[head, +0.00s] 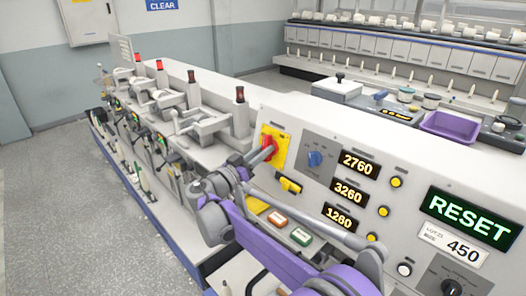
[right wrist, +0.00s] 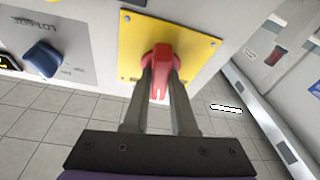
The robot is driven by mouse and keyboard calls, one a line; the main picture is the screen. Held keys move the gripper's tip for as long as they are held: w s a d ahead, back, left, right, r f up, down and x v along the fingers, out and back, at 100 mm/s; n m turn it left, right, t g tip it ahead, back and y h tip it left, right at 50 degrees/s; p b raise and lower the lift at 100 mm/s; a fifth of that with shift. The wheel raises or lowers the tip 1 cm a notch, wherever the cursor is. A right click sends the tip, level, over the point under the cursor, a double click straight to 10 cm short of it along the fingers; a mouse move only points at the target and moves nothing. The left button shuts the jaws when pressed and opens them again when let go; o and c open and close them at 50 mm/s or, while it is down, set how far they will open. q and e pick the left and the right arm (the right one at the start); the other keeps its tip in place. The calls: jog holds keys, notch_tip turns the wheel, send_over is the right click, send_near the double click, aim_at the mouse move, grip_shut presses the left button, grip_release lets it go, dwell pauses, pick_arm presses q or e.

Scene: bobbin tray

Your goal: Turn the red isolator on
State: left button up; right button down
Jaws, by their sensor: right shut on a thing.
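The red isolator (right wrist: 159,88) is a red rotary handle on a yellow plate (right wrist: 203,52), which is screwed to the pale machine panel. In the head view the isolator (head: 267,142) and its yellow plate (head: 282,150) sit at the left end of the panel. My right gripper (right wrist: 161,72) is shut on the red handle, one finger on each side of it. In the head view my right gripper (head: 262,154) reaches up to the handle from below and hides part of it. My left gripper is not in view.
A blue knob (head: 315,158) and lit number displays (head: 357,164) lie right of the isolator. A yellow-black part (head: 289,186) and red and green buttons (head: 277,218) are below. A purple tray (head: 450,126) stands behind. The floor at left is clear.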

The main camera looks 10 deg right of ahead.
jog(key=shift+m+g+h, duration=0.5)
jog(key=shift+m, duration=1)
jog(key=c, duration=0.7)
grip_release()
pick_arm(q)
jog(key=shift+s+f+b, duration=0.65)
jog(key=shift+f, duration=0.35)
pick_arm(e)
jog(key=v, duration=1.1)
jog(key=shift+w, duration=0.15)
jog(key=shift+a, duration=0.1)
